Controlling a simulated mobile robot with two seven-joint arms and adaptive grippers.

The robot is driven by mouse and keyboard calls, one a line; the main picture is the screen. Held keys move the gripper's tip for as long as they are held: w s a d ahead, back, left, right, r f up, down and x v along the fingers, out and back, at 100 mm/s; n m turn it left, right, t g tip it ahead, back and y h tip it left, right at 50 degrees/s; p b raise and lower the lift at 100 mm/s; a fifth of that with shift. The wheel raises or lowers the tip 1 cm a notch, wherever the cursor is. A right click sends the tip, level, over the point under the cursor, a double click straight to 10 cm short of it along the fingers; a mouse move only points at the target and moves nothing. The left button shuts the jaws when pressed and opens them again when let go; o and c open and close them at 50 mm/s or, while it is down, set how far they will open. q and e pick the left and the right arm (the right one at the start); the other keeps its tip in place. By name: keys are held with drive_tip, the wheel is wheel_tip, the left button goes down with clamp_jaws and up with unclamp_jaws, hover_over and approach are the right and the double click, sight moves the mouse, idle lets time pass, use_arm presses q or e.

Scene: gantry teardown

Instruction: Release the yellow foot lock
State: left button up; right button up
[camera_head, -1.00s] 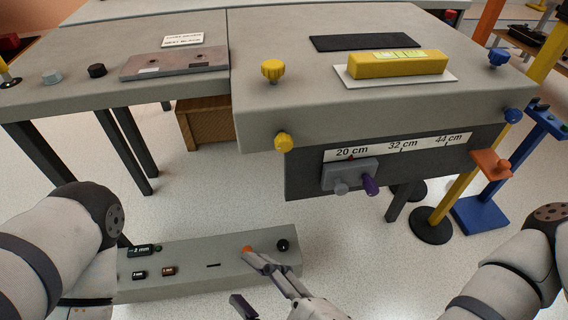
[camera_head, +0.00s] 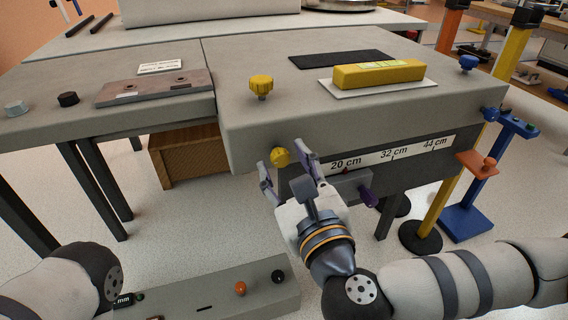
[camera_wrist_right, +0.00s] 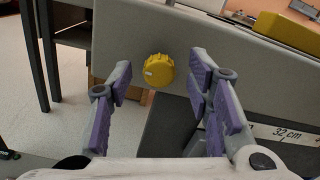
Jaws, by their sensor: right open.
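The yellow foot lock is most likely the yellow knob (camera_head: 281,157) on the front face of the grey table; it also shows in the right wrist view (camera_wrist_right: 158,70). A second yellow knob (camera_head: 261,86) stands on the table top above it. My right gripper (camera_head: 284,160) is open, its fingers pointing at the front knob. In the right wrist view its fingertips (camera_wrist_right: 160,80) lie to the left and right of the knob, and I cannot tell whether either touches it. My left gripper is not in view.
A scale plate (camera_head: 394,154) and grey slider with a purple knob (camera_head: 368,196) sit right of my right gripper. A yellow block (camera_head: 378,74) lies on the table (camera_head: 225,70). Blue knobs (camera_head: 468,64) are at the right corner. A grey box (camera_head: 215,296) stands below.

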drive_tip(key=shift+w+a, duration=0.15)
drive_tip(key=shift+w, duration=0.25)
clamp_jaws()
